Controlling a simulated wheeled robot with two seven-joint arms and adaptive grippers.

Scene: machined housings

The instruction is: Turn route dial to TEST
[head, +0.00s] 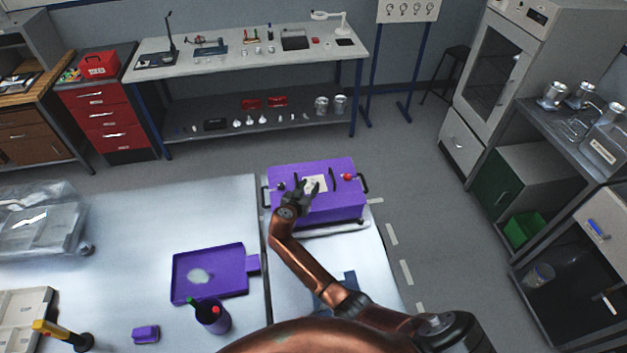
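The purple housing (335,207) stands on the right-hand part of the table in the head view. Its top carries a pale plate (322,181), a red knob (347,177), a small black knob (281,186) and a dark bar-like part (332,174). My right gripper (310,185) points away from me over the pale plate. Its fingertips look a little apart, but whether they touch or hold a dial cannot be told. I cannot make out the route dial or its lettering; the gripper covers part of the plate. My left gripper is not in view.
A purple tray (180,289) with a pale item, a purple cup (214,318) and a purple block (146,334) stand to the left. A clear-wrapped item (40,222) lies at far left. The table between tray and housing is mostly clear.

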